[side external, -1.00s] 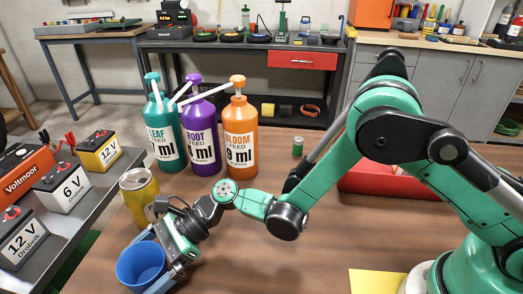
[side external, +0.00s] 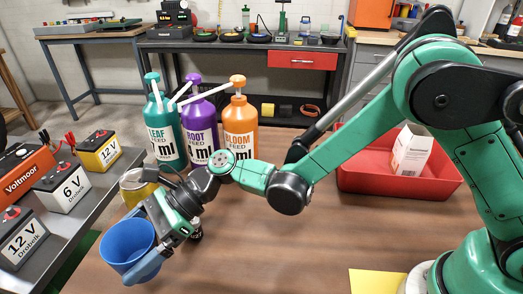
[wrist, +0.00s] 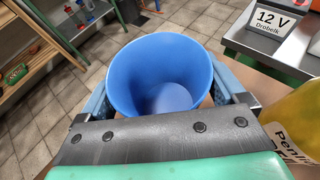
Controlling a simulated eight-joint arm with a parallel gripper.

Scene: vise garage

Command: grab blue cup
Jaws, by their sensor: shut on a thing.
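The blue cup (side external: 124,248) is at the lower left of the side view, tilted a little, near the table's left edge. My gripper (side external: 140,254) is shut on the cup, with one finger along its near right side; the other finger is mostly hidden there. In the wrist view the cup (wrist: 160,72) is between both fingers, its open mouth and empty inside facing the camera. Whether its base is clear of the table I cannot tell for sure.
A yellow can (side external: 136,188) stands close behind my gripper, partly hidden. Green, purple and orange (side external: 240,128) pump bottles stand farther back. A red tray (side external: 365,180) holds a white box (side external: 411,150). Batteries (side external: 62,187) line the left bench. The wooden table's middle is clear.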

